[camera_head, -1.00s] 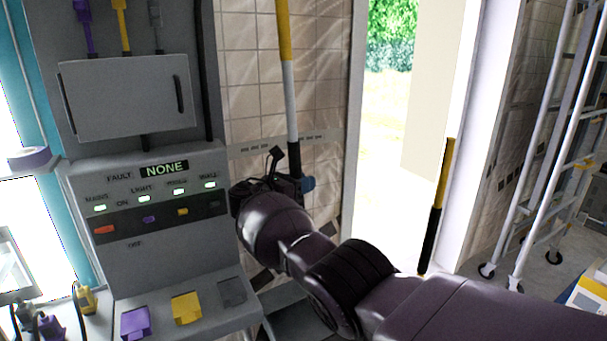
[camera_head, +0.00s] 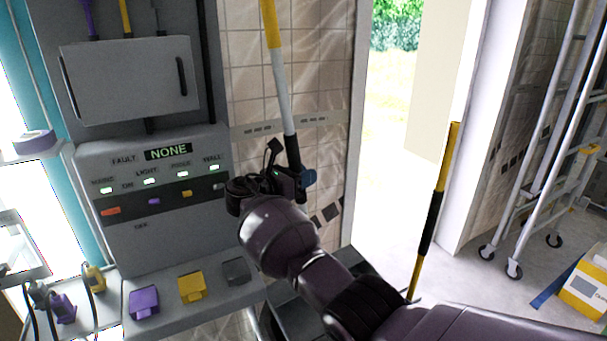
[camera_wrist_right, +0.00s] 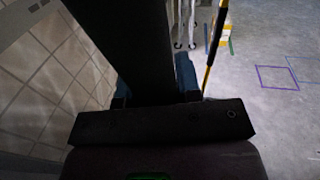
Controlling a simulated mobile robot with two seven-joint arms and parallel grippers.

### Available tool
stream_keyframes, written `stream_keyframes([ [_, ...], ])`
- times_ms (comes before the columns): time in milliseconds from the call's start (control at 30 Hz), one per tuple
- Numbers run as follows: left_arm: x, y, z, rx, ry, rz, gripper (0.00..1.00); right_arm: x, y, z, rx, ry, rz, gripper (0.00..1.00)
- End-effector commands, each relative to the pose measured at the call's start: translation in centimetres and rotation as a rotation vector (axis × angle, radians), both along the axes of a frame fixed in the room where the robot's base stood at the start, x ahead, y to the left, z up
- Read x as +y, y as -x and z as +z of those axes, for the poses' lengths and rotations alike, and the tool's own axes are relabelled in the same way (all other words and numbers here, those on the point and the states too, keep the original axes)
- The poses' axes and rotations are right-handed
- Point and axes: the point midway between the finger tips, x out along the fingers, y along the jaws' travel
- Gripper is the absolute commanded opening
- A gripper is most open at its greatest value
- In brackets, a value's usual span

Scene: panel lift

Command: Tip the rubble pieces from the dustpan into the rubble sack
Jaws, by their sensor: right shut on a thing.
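My right gripper (camera_head: 296,181) is shut on the black lower part of a long pole (camera_head: 282,95), which is white in the middle and yellow at the top. The pole leans slightly in front of the tiled wall. In the right wrist view a broad dark shape (camera_wrist_right: 135,45) runs up between the blue finger pads of my right gripper (camera_wrist_right: 155,90). Whether the pole belongs to the dustpan I cannot tell. I cannot make out the dustpan's pan, the rubble pieces or the rubble sack. My left gripper is not in view.
A grey control panel (camera_head: 190,240) with lit switches stands at the left. A yellow and black pole (camera_head: 436,190) stands by the bright doorway. A wheeled ladder frame (camera_head: 540,160) and a yellow and white box (camera_head: 585,290) are at the right. Floor (camera_head: 470,285) between them is clear.

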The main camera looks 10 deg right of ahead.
Motion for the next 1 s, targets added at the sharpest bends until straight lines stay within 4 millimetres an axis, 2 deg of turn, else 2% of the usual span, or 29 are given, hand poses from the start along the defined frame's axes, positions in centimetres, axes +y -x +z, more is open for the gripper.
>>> stream_keyframes([
  [33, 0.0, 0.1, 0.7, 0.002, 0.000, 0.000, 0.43, 0.4, 0.4, 0.6, 0.000, -0.005, 0.004, 0.00],
  [133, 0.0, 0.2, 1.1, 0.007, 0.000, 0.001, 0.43, 0.6, 1.1, 0.7, 0.000, -0.003, 0.005, 0.00],
  [333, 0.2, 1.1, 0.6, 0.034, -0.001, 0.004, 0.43, 0.9, 2.1, 0.7, 0.001, -0.003, 0.004, 0.00],
  [467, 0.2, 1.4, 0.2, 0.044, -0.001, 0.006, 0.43, 0.9, 2.2, 0.7, 0.000, -0.004, 0.004, 0.00],
  [1000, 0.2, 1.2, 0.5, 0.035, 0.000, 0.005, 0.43, 0.9, 2.2, 0.7, -0.001, -0.003, 0.004, 0.00],
])
